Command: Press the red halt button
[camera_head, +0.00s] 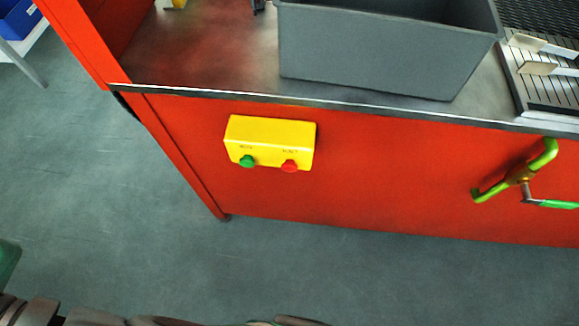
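The red halt button (289,166) sits at the lower right of the front of a yellow control box (271,136). A small dark label, too small to read surely, is above it. A green button (247,161) is on the same box, to the left of the red one. The box is fixed to the red front panel, just below the counter edge. Nothing covers either button. I cannot see from here whether the red button is pressed in. My gripper is not in view.
A grey bin (378,50) stands on the counter above the box. The grey floor (120,220) in front is mostly clear.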

